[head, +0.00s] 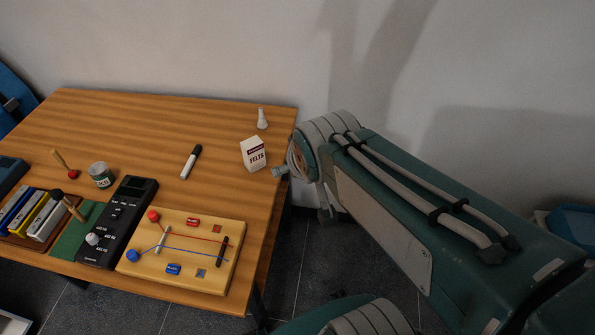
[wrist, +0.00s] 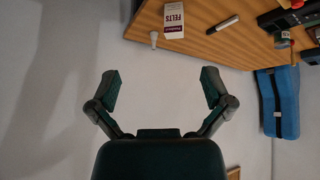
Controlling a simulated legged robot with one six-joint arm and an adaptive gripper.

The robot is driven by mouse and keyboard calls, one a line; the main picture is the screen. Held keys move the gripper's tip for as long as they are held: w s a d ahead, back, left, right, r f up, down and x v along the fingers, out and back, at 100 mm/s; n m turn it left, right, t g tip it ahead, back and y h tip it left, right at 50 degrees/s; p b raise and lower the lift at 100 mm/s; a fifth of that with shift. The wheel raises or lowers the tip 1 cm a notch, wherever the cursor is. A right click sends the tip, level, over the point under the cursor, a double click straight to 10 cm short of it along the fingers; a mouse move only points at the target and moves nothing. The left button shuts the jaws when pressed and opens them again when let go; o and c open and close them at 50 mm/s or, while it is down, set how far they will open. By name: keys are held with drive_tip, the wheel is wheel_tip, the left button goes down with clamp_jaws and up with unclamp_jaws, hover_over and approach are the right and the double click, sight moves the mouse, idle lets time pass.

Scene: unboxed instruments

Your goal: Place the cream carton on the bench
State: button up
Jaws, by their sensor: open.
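The cream carton (head: 254,153), marked FELTS, stands upright on the wooden bench (head: 225,120) near its right edge. The wrist view also shows the carton (wrist: 174,20) at the top, on the bench (wrist: 215,45). My gripper (wrist: 157,85) is open and empty, its two fingers spread apart with only the wall between them. The carton is outside the fingers and not touching them. In the head view my arm reaches to the right of the bench, and the fingers are hidden behind it.
A small white flask-like piece (head: 262,118) stands behind the carton, and a black-and-white marker (head: 191,161) lies to its left. A blue object (wrist: 277,102) shows in the wrist view.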

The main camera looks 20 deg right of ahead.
drive_tip(key=s+a+r+g, duration=0.1)
drive_tip(key=s+a+r, duration=0.1)
drive_tip(key=s, duration=0.5)
drive_tip(key=shift+g+y, duration=0.3)
drive_tip(key=shift+y, duration=0.1)
idle(0.6)
